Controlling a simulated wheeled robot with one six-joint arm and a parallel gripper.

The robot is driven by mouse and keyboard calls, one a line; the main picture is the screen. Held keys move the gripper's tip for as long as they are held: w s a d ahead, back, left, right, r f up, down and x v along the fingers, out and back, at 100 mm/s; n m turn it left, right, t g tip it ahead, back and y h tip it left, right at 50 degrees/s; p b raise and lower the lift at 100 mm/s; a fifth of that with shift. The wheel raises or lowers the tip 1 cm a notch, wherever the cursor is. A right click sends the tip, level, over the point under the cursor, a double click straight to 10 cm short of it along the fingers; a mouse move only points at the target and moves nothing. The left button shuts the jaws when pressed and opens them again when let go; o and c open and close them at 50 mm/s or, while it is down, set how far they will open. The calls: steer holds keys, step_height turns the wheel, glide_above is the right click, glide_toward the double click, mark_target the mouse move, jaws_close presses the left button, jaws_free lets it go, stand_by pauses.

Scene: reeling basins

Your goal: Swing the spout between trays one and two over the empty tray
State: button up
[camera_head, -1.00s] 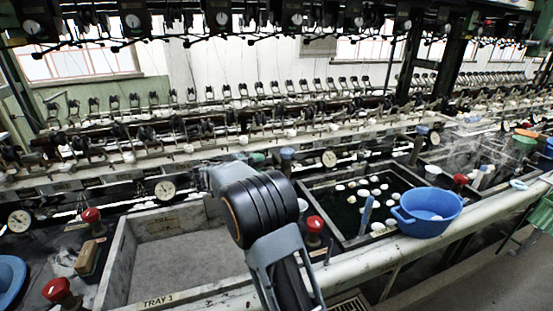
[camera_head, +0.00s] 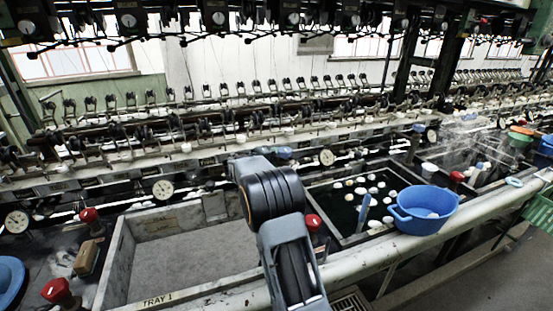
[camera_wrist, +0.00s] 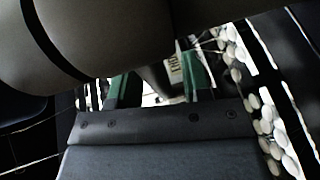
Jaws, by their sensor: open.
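The empty tray (camera_head: 121,262), a grey stone basin marked TRAY 1, lies left of my arm in the head view. The tray with white cocoons in dark water (camera_head: 340,228) lies right of my arm. I cannot clearly make out the spout between them; my arm covers much of that gap. My gripper is hidden behind the arm in the head view. In the wrist view my gripper (camera_wrist: 162,82) shows two green fingers standing apart. A blurred grey-brown shape shows between them; I cannot tell whether it is the spout or whether they touch it.
A red knob (camera_head: 313,223) stands between the trays, right of my arm. A blue basin (camera_head: 424,211) sits on the front rim at right. A dial (camera_head: 326,157) and a blue cap (camera_head: 283,152) are behind. More red knobs (camera_head: 57,290) stand at left.

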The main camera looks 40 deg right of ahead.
steer(key=shift+c, duration=0.2)
jaws_close()
steer(key=shift+a+f, duration=0.1)
steer(key=shift+a, duration=0.05)
